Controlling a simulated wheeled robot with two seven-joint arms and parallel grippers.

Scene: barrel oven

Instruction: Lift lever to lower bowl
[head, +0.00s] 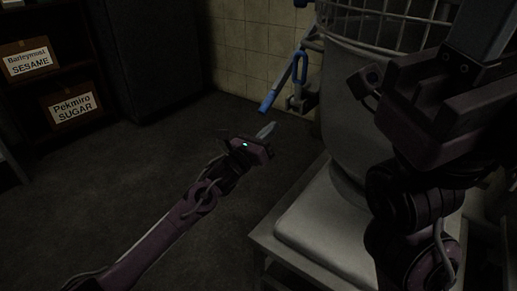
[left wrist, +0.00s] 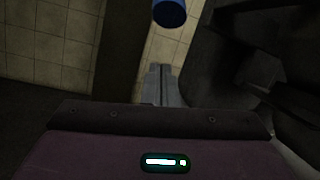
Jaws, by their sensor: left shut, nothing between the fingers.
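The lever has a blue handle (head: 268,100) and sits at the left side of the mixer, its grip end pointing down and left. Its blue end also shows in the left wrist view (left wrist: 170,12), beyond my fingertips at the top. The mixer bowl (head: 347,110) is a large pale bowl under a wire guard. My left gripper (head: 266,130) is shut and empty, just below the lever's blue end and apart from it. Its closed fingers show in the left wrist view (left wrist: 160,85). My right arm covers part of the bowl on the right; I cannot make out its fingertips.
The mixer's pale base (head: 310,222) stands at the lower right on a low stand. The wire guard (head: 375,22) is above the bowl. The dark floor (head: 110,185) is clear around my left arm.

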